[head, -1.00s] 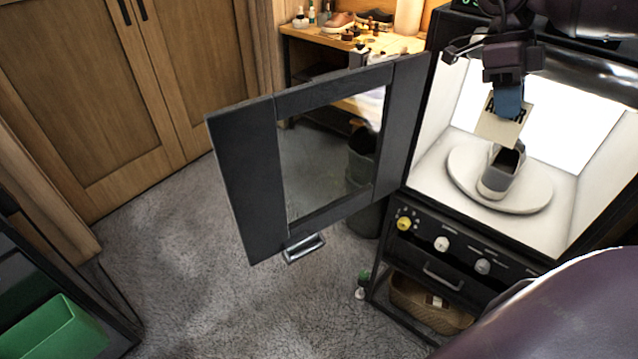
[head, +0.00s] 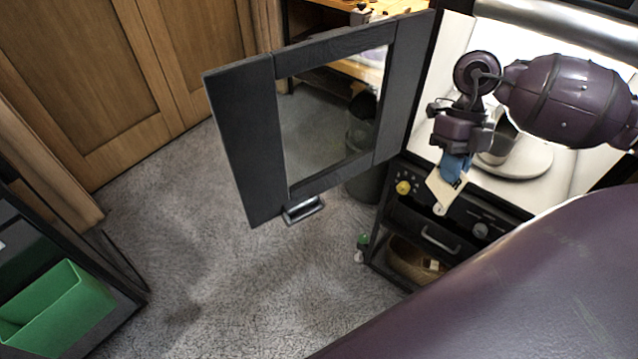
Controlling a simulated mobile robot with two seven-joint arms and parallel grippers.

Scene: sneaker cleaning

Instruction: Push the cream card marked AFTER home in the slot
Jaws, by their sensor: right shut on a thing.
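The cream card (head: 441,188) hangs tilted below my right gripper (head: 456,160), which is shut on its upper part with blue-padded fingers. Only part of the card's dark print shows, so I cannot read it now. The card is in front of the black control panel (head: 465,222) under the lit white booth (head: 440,85). It overlaps the panel in the view; I cannot tell whether it touches. No slot can be made out. My left gripper is not in view.
The booth's dark framed glass door (head: 238,160) stands open to the left. A sneaker (head: 501,140), partly hidden by my right arm, is on the white turntable (head: 530,163). A basket (head: 410,260) sits below the panel. A green bin (head: 60,305) is at lower left. Carpet between is clear.

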